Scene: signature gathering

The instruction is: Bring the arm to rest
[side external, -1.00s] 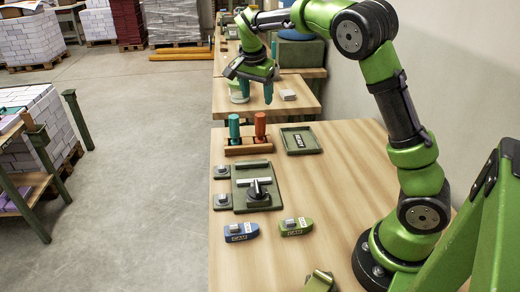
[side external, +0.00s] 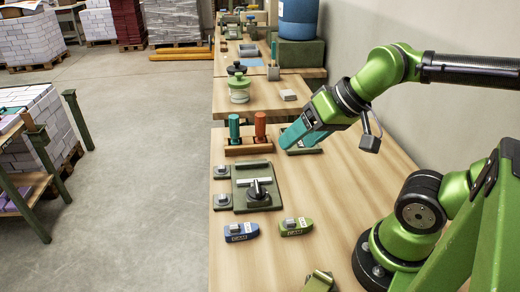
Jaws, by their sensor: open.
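My gripper (side external: 292,138) has teal fingers and a green body. It hangs over the right side of the table (side external: 318,238), pointing down to the left. It sits in front of the green tray (side external: 304,151), hiding most of it. No object shows in the fingers, and the gap between them is hard to see from this side. My arm is folded back toward its base at the right.
A wooden rack with a teal cylinder (side external: 234,127) and an orange cylinder (side external: 260,126) stands left of my gripper. A green board with a black knob (side external: 257,190), a blue block (side external: 241,232) and a green block (side external: 296,227) lie nearer. The table's right middle is clear.

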